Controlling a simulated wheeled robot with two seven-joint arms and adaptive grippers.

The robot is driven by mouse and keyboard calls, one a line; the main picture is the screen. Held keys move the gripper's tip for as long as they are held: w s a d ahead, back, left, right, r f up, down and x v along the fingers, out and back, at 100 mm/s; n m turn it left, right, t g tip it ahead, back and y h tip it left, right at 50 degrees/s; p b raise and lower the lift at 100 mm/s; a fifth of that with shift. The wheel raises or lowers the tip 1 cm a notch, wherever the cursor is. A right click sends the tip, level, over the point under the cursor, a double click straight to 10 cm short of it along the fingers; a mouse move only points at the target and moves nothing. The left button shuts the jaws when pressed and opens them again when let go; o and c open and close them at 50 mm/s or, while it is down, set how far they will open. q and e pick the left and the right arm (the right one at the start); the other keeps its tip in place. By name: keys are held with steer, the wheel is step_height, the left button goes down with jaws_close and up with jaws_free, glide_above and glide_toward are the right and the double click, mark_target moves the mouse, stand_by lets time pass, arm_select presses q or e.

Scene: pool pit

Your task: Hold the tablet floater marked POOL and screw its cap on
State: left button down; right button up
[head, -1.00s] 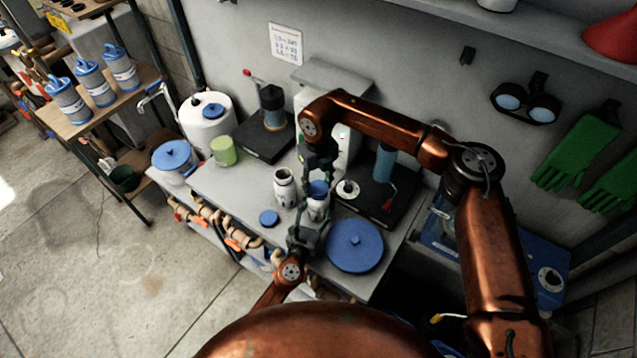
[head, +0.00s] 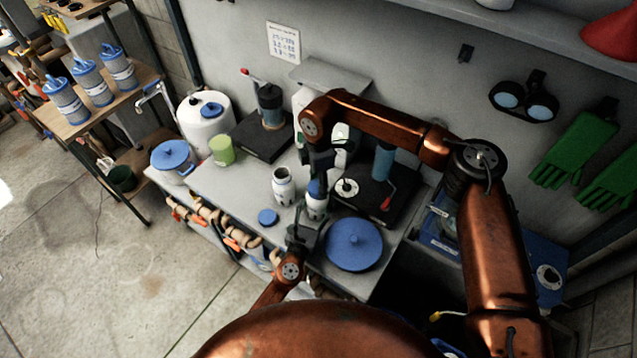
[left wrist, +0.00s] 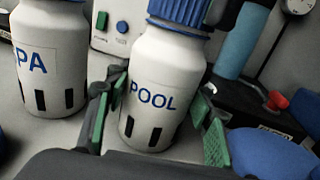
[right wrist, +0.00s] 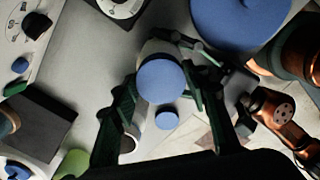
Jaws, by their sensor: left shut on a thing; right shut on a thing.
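The white floater marked POOL (left wrist: 152,108) stands upright on the bench, and it also shows in the head view (head: 317,207). My left gripper (head: 310,220) is shut around its body, a finger on each side in the left wrist view. The blue cap (left wrist: 180,10) sits at the top of this floater; how far it is threaded I cannot tell. My right gripper (head: 315,178) is above, shut on the cap, which shows as a blue disc between its fingers in the right wrist view (right wrist: 160,82).
A loose blue cap (head: 268,217) lies on the bench. A large blue lid (head: 355,245) is close right. A black-based stand (head: 375,195) is behind.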

steer(key=m, duration=0.4)
steer(key=shift+s, duration=0.1)
steer(key=o, duration=0.8)
steer(key=shift+r, duration=2.25)
